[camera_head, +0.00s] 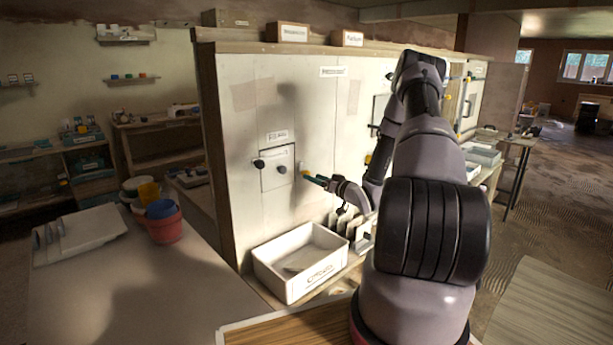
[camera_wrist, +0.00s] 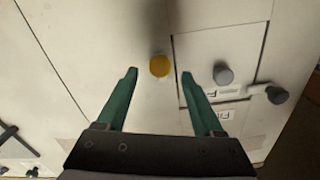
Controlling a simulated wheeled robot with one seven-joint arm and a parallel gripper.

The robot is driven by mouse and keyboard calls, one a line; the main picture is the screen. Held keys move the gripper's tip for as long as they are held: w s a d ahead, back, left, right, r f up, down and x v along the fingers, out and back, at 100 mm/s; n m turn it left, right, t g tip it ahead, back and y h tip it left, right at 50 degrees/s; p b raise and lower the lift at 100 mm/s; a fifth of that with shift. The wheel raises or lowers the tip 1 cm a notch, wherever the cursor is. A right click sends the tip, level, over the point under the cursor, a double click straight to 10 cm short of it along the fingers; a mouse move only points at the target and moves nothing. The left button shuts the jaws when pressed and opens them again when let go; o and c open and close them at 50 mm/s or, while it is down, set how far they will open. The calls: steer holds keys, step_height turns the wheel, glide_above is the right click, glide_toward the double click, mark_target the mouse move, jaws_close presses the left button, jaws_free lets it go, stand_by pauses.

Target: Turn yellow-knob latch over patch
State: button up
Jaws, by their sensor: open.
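The yellow knob (camera_wrist: 160,66) stands on the pale wall board, just beside the edge of a square panel (camera_wrist: 215,45). In the wrist view it lies between the tips of my gripper (camera_wrist: 158,73), whose green fingers are open on either side, with gaps showing. Whether the fingertips reach around it in depth is unclear. The panel (camera_head: 275,181) has a grey knob (camera_wrist: 223,75) on its face. A dark-knobbed latch (camera_wrist: 278,95) sits at its opposite edge. In the head view my gripper (camera_head: 308,177) is right of the panel, at the yellow knob. The yellow knob's latch bar is not clearly visible.
A white labelled bin (camera_head: 300,283) stands below the panel. My arm hides part of the wall to the right. A table with a red bucket (camera_head: 165,228) and a pale tray (camera_head: 75,238) is on the left. Small label boxes (camera_head: 288,32) sit on the wall's top ledge.

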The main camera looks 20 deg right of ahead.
steer(key=x, duration=0.5)
steer(key=shift+w, duration=0.1)
jaws_close()
